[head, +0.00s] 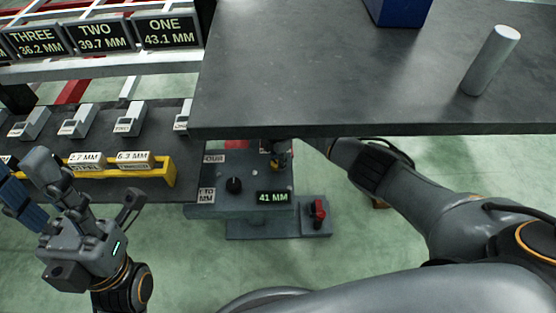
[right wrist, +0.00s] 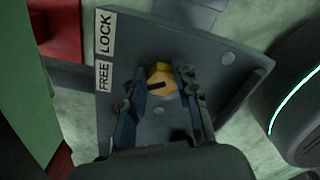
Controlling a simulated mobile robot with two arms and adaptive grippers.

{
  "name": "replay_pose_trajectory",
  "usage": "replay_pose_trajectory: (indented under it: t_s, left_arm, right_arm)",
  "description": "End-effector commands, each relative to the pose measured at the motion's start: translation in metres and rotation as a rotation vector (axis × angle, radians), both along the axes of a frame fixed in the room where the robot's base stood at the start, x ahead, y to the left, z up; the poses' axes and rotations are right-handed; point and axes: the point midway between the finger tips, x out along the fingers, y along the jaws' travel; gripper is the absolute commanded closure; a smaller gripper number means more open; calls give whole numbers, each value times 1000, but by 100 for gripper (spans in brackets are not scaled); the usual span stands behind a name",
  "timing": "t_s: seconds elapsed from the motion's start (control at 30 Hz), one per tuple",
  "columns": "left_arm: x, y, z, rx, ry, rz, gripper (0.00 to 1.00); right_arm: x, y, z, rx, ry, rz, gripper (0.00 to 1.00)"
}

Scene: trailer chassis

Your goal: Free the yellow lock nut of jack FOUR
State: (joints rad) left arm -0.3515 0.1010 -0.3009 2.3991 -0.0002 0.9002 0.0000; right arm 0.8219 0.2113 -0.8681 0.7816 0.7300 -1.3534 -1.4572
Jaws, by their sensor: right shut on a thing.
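The yellow lock nut (right wrist: 161,77) sits on a dark plate (right wrist: 222,87) in the right wrist view, with a dark bar across its face. FREE and LOCK labels (right wrist: 104,50) stand on the plate's left edge. My right gripper (right wrist: 163,90) is shut on the nut, one finger on each side. In the head view the nut is mostly hidden under the tabletop edge, by my right gripper (head: 279,160). The jack (head: 225,198) below carries a black knob and a 41 MM readout; its upper label is partly cut off. My left gripper (head: 85,185) is open and empty at lower left.
A dark slab (head: 300,75) overhangs the jack and bears a grey cylinder (head: 491,60) and a blue box. A yellow rack (head: 168,172) with small labelled blocks is near my left gripper. Readouts ONE, TWO and THREE (head: 100,36) stand behind. A red-handled part (head: 318,212) sits right of the jack.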

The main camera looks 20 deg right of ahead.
Motion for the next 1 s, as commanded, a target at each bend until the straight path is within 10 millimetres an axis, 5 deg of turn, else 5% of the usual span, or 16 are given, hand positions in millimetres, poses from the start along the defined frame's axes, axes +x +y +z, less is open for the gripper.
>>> replay_pose_trajectory:
  t_s: [0.43,1.0]
  left_arm:
    - [0,0,-2,0,-1,0,60]
    - [0,0,-1,-1,-3,1,60]
  right_arm:
    - [1,1,-1,1,1,213,100]
    - [1,1,0,1,1,240,100]
